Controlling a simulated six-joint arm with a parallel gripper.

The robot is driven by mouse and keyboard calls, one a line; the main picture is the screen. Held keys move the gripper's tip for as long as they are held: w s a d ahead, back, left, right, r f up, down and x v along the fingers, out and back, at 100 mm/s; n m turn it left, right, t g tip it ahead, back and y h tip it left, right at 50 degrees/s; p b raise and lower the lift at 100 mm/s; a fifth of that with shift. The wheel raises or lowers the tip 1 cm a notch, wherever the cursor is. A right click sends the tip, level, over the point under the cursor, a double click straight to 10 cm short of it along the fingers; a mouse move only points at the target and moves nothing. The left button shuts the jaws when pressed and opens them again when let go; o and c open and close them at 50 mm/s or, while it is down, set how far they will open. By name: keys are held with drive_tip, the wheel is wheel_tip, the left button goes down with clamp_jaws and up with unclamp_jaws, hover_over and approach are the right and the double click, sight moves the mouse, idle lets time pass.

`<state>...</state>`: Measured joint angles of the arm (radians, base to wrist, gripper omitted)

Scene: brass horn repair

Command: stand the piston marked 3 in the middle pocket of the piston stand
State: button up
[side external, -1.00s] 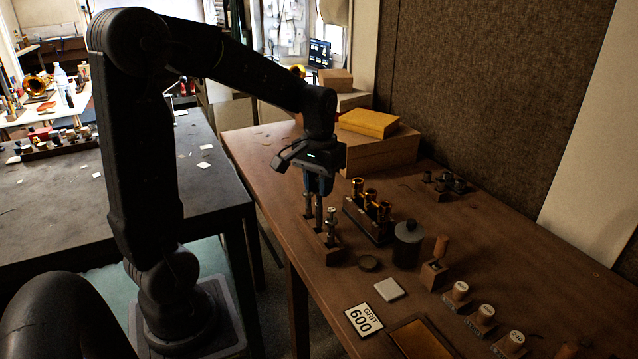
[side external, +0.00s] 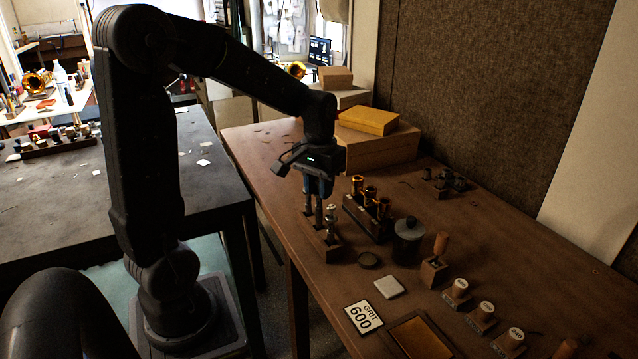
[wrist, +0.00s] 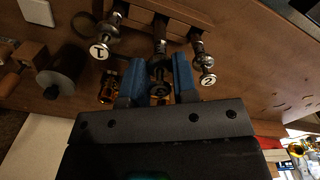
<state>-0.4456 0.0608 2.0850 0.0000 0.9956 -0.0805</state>
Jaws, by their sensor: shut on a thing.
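My gripper (side external: 318,192) points down over the wooden piston stand (side external: 323,250), its blue fingers shut on the middle piston (wrist: 160,50). That piston's cap sits between the fingers in the wrist view; it is in shadow and its mark is hard to read. The piston is upright, in line with the middle pocket. Its foot meets the stand in the picture, but I cannot tell how deep it sits. The piston marked 1 (wrist: 103,45) and the piston marked 2 (wrist: 204,64) stand in the outer pockets, on either side of my fingers.
A valve block with brass casings (side external: 368,213) stands close right of the stand. Boxes (side external: 372,150) lie behind. The table's left edge is near the stand.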

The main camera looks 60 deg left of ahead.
drive_tip(key=shift+f, duration=1.4)
drive_tip(key=o, duration=1.3)
drive_tip(key=shift+o, duration=0.2)
drive_tip(key=shift+r, duration=0.1)
drive_tip(key=shift+r, duration=3.4)
drive_tip(key=s+d+r+m+t, duration=0.1)
drive_tip(key=s+d+m+t, duration=0.1)
drive_tip(key=s+d, duration=0.4)
drive_tip(key=s+d+r+m+t, duration=0.2)
drive_tip(key=s+d+m+t, duration=0.1)
drive_tip(key=d, duration=0.5)
drive_tip(key=s+m, duration=0.1)
drive_tip(key=s, duration=0.1)
drive_tip(key=shift+s+d+r+t, duration=0.25)
drive_tip(key=shift+s+d+t, duration=0.05)
drive_tip(key=shift+s+d, duration=0.1)
